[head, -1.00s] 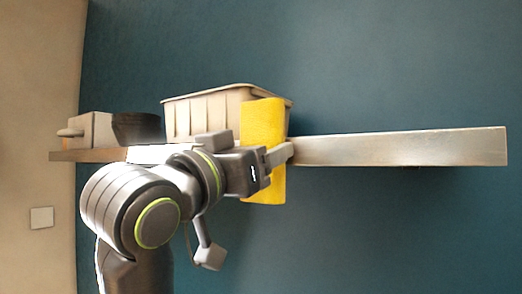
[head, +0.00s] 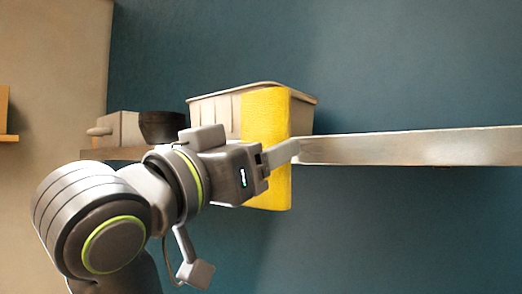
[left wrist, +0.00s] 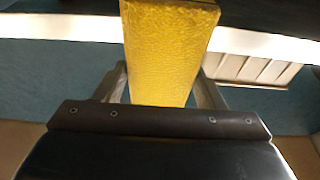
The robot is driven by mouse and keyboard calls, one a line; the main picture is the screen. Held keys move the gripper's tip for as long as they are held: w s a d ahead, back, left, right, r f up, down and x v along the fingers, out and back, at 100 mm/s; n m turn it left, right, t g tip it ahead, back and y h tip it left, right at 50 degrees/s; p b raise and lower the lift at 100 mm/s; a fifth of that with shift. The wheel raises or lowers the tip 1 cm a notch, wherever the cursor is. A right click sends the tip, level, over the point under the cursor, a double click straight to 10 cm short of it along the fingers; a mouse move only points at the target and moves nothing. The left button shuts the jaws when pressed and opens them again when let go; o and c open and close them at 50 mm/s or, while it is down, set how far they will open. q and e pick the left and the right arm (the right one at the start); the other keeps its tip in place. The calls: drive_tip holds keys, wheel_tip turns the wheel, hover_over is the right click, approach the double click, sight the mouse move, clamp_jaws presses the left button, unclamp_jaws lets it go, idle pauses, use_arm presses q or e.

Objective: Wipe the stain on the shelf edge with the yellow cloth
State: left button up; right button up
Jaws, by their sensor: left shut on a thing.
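The yellow cloth (head: 266,125) is upright in my left gripper (head: 282,156), which is shut on it. It hangs in front of the shelf (head: 400,147), covering part of its front edge and of the beige bin. I cannot tell whether it touches the edge. In the left wrist view the cloth (left wrist: 165,50) stands between the fingers of my left gripper (left wrist: 165,90), with the pale shelf edge (left wrist: 65,27) behind it on both sides. No stain is clear on the visible edge; cloth and gripper hide part of it. My right gripper is not in view.
The beige bin (head: 215,115) stands on the shelf behind the cloth. A dark bowl (head: 162,126) and a grey-beige object (head: 120,127) sit at the shelf's left. The shelf top right of the bin looks clear. Another small shelf (head: 8,138) is on the left wall.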

use_arm(q)
drive_tip(key=shift+s+a+p, duration=0.3)
drive_tip(key=shift+s+a, duration=0.65)
drive_tip(key=shift+s, duration=0.3)
drive_tip(key=shift+d, duration=0.1)
drive_tip(key=shift+w, duration=0.15)
drive_tip(key=w+d+b, duration=0.1)
drive_tip(key=w, duration=0.1)
drive_tip(key=w+d+b, duration=0.1)
drive_tip(key=w+d, duration=0.1)
drive_tip(key=shift+f, duration=0.1)
drive_tip(key=shift+w+d, duration=0.5)
drive_tip(key=shift+w, duration=0.2)
drive_tip(key=shift+w+d+b, duration=0.3)
drive_tip(key=shift+w+d, duration=0.3)
drive_tip(key=shift+w, duration=0.2)
idle(0.5)
